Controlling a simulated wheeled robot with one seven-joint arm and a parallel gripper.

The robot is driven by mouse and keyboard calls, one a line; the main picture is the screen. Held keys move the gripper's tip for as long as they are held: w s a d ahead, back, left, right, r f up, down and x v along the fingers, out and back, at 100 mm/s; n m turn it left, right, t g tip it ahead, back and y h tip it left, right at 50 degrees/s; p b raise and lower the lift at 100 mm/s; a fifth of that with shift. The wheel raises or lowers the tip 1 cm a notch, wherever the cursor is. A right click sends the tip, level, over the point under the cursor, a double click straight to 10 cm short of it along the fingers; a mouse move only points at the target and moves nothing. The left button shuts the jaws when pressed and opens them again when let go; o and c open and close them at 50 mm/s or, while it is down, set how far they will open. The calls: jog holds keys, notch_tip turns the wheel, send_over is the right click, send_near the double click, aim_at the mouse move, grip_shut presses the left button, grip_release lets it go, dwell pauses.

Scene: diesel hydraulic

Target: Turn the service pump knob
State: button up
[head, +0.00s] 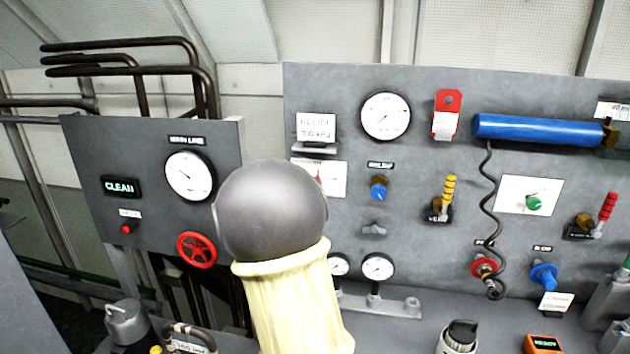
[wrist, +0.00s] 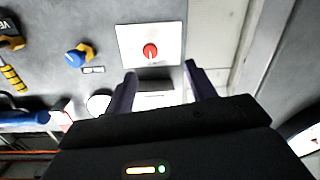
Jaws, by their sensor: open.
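In the wrist view, a round red knob (wrist: 150,51) sits on a white placard (wrist: 128,36) on the grey panel. My gripper (wrist: 161,74) is open and empty, its two dark fingers pointing at the placard, with the red knob near the gap between the tips. They look apart from the knob. A blue knob (wrist: 76,58) on a brass fitting is left of the placard. It also shows in the head view (head: 378,188), under a small label. I cannot read which knob is the service pump's. My arm hides part of the placard (head: 337,178) and my gripper in the head view.
Gauges (head: 386,116), a red tag (head: 447,101), a blue cylinder (head: 535,129) and a yellow-handled lever (head: 447,195) crowd the panel. A red handwheel (head: 196,249) is at left. A coiled black cable (head: 487,205) hangs at right.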

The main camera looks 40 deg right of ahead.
jog(key=shift+s+d+r+h, duration=0.25)
jog(key=shift+d+r+h, duration=0.5)
jog(key=shift+d+h, duration=0.05)
jog(key=p+x, duration=0.6)
jog(key=x, duration=1)
jog(key=shift+w+d, duration=0.1)
jog(key=shift+d, duration=0.05)
jog(key=shift+w+d+f+p, duration=0.1)
jog(key=shift+w+d+p, duration=0.25)
jog(key=c, duration=1)
